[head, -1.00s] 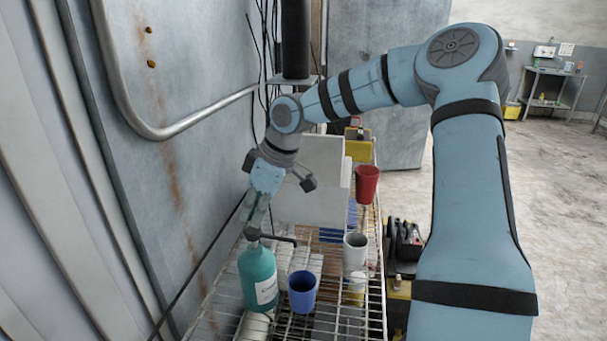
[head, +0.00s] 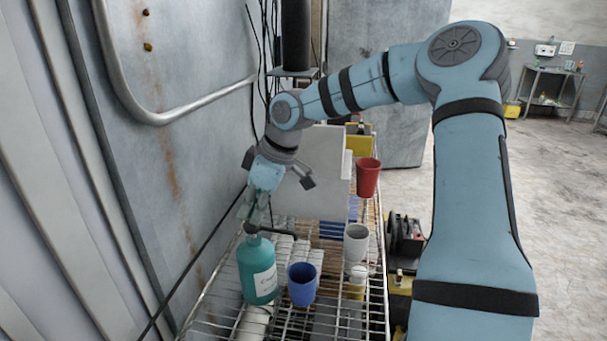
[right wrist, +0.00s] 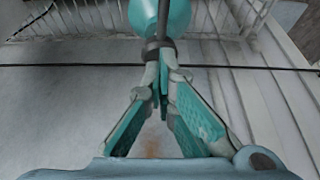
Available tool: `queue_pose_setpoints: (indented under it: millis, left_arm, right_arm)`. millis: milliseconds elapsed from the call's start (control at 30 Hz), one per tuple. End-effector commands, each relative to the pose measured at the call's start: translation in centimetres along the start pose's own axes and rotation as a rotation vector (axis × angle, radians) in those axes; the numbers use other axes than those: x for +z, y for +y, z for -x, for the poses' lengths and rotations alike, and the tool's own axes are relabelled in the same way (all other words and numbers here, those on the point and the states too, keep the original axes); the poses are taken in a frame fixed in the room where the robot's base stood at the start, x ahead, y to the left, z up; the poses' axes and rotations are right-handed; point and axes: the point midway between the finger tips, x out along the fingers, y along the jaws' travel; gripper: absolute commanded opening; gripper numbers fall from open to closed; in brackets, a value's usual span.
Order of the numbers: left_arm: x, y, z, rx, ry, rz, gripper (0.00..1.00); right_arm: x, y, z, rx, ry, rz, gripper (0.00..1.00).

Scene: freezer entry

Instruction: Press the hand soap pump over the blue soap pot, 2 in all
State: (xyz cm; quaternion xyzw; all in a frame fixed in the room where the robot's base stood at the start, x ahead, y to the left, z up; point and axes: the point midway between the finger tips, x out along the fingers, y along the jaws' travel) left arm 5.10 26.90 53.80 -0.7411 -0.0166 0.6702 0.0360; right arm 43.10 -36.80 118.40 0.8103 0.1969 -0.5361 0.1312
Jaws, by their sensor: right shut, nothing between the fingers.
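The hand soap bottle (head: 258,270), teal with a pale label, stands upright on the wire rack. Its dark pump (head: 272,231) has its nozzle pointing right toward the blue soap pot (head: 302,287), which stands beside the bottle at its right. The nozzle tip is above and slightly left of the pot's rim. My right gripper (head: 249,216) is shut and empty, with its fingertips right at the pump top. I cannot tell whether they touch. In the right wrist view the closed fingertips (right wrist: 163,88) overlap the pump below the bottle (right wrist: 158,15). My left gripper is out of view.
A white cup (head: 356,243) and a red cup (head: 367,178) stand farther back on the rack (head: 215,310). A white box (head: 312,175) is behind the gripper. The metal wall (head: 190,190) is close on the left. Open floor lies to the right.

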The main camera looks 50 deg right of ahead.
Motion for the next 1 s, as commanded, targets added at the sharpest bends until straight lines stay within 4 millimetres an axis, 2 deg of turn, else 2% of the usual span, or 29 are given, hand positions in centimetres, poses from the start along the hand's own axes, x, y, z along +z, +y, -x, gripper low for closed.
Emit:
queue_pose_setpoints:
  millis: [233, 467, 833, 1000]
  left_arm:
    - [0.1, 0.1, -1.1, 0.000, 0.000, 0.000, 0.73]
    - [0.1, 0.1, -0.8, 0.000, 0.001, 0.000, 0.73]
    - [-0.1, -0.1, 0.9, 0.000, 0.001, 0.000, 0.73]
    - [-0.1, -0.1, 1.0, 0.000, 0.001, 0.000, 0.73]
  right_arm:
    - [0.4, 0.0, -0.9, -0.001, -0.002, 0.000, 0.00]
    - [0.4, -0.1, -0.7, -0.002, -0.003, 0.000, 0.00]
    - [-0.8, 0.0, 1.9, -0.002, -0.003, -0.001, 0.00]
    - [-0.8, 0.0, 2.1, -0.001, -0.002, 0.000, 0.00]
